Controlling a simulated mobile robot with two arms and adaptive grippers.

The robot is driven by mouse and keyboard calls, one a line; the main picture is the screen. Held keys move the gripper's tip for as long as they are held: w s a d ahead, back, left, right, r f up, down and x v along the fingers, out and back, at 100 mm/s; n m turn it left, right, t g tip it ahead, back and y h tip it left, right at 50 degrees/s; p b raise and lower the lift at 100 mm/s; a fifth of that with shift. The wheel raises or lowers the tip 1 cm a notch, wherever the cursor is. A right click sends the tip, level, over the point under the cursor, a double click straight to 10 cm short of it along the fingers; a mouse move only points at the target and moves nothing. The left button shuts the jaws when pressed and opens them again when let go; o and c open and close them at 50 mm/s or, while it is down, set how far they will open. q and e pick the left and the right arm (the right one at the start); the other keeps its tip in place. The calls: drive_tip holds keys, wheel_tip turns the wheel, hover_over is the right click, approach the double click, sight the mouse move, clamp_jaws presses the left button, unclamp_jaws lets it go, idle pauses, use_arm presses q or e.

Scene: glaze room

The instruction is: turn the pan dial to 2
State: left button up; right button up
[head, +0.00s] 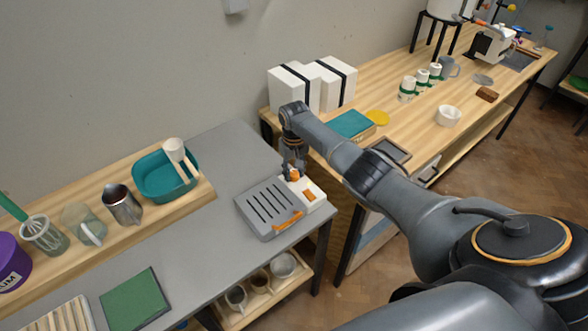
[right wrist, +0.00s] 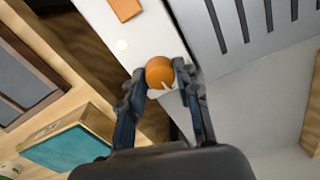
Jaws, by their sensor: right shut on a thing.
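The pan dial is a round orange knob (right wrist: 159,71) with a pale pointer mark, on the white end of the grey slotted unit (head: 262,215). In the head view a bit of orange shows under my right gripper (head: 292,172). In the right wrist view the fingertips of my right gripper (right wrist: 161,84) are on both sides of the knob, shut on it. The pointer mark is towards the gripper's palm; I cannot read any numbers around the dial. My left gripper is not in view.
The unit stands on a grey table (head: 220,150), with an orange handle (head: 288,223) at its front. A teal basin (head: 160,178), steel pitcher (head: 122,206) and green mat (head: 135,299) are further left. White boxes (head: 290,92) and a teal box (head: 350,125) sit on the wooden bench behind.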

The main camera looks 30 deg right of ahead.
idle(0.3)
drive_tip(key=o, duration=1.2)
drive_tip(key=shift+c, duration=0.2)
